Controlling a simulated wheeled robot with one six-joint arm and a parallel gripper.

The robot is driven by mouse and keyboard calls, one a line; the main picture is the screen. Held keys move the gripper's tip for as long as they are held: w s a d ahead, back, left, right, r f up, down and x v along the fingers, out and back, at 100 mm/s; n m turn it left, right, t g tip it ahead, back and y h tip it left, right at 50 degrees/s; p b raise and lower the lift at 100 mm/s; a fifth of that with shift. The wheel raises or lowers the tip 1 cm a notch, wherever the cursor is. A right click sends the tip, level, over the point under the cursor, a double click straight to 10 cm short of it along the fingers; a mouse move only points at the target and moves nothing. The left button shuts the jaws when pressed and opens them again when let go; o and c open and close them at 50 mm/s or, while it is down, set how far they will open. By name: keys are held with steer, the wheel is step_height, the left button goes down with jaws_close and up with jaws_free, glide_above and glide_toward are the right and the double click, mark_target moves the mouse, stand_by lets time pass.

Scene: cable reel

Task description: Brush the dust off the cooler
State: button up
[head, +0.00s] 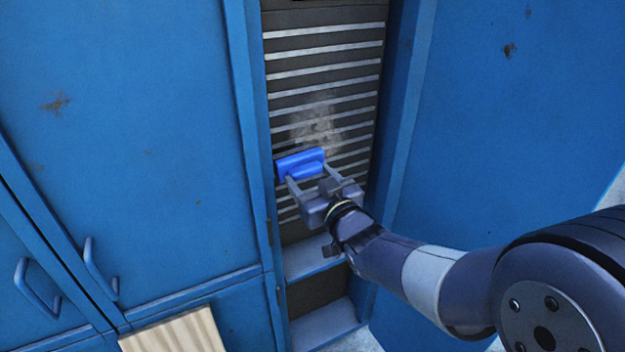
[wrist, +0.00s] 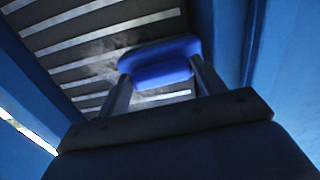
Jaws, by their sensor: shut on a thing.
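The cooler (head: 325,75) is a dark panel with several light horizontal slats, set back between blue cabinet walls. A greyish dust patch (head: 318,126) lies on its middle slats. My gripper (head: 307,180) is shut on a blue brush (head: 300,162) and holds it in front of the slats, just below and left of the dust patch. In the wrist view the brush (wrist: 158,62) sits between the two fingers, with the slats (wrist: 90,45) behind it. I cannot tell whether the brush touches the slats; its face toward the cooler is hidden.
Blue cabinet doors (head: 120,120) with handles stand at the left, and a blue panel (head: 500,130) stands at the right. Shelves (head: 318,262) lie below the cooler. A light wooden board (head: 175,332) is at the bottom left. The recess is narrow, with walls on both sides.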

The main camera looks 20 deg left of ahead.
steer(key=shift+x, duration=1.1)
stand_by(0.3)
